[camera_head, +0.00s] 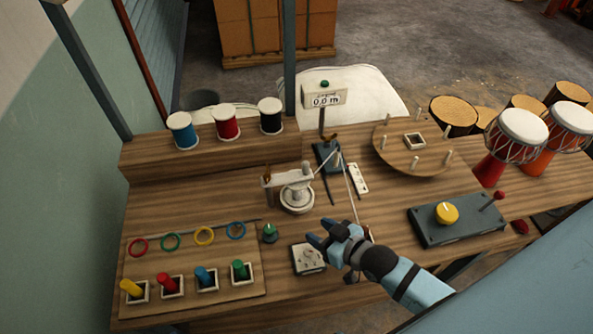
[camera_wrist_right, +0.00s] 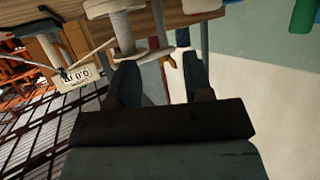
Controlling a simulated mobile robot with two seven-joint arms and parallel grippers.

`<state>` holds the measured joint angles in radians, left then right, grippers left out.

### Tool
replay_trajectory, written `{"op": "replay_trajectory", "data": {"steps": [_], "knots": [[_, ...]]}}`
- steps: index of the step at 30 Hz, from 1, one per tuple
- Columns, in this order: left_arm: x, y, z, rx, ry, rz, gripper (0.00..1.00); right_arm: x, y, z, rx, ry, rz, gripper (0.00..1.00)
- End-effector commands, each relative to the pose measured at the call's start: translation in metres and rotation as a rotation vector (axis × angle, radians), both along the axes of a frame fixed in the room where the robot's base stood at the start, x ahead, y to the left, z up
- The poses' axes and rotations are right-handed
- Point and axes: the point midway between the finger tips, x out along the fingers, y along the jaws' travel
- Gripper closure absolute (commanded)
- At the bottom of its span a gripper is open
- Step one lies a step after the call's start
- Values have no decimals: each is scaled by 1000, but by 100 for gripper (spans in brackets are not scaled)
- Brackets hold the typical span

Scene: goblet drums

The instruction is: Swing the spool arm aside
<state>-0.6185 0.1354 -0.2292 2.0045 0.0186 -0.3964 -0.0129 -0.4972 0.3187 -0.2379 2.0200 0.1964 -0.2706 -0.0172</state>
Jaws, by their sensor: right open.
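The white spool (camera_head: 297,197) sits on the wooden bench near its middle. The pale spool arm (camera_head: 288,179) lies across its top, with a small orange-brown piece at its left end. A thin line runs from the spool area toward the right. My right gripper (camera_head: 319,233) is open and empty, in front and to the right of the spool, apart from it. In the right wrist view, the gripper's fingers (camera_wrist_right: 160,82) stand apart; the pale arm (camera_wrist_right: 150,53) with its orange tip shows beyond them. My left gripper is not in view.
A grey box with a dial (camera_head: 309,258) lies close beside my right gripper. A green knob (camera_head: 269,232) stands left of it. A counter display (camera_head: 324,97) reads 0.0 m. A round wooden disc (camera_head: 405,165) with upright pegs and a yellow-knobbed control box (camera_head: 459,222) are at right.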

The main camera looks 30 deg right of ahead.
Motion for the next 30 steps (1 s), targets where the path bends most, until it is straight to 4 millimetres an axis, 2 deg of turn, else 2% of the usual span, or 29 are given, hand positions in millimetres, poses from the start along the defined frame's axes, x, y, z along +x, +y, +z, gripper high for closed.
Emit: {"op": "replay_trajectory", "data": {"steps": [1,6,9,14,18,30], "knots": [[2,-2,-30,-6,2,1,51,20,-12,-11,8,-60,29,54],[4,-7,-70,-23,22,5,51,67,-39,14,71,-215,102,54],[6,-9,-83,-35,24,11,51,86,-51,30,99,-278,136,54],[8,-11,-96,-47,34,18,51,101,-63,51,131,-340,168,54],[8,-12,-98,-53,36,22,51,109,-65,60,143,-358,178,54],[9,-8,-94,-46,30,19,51,155,-38,62,145,-360,177,54]]}}
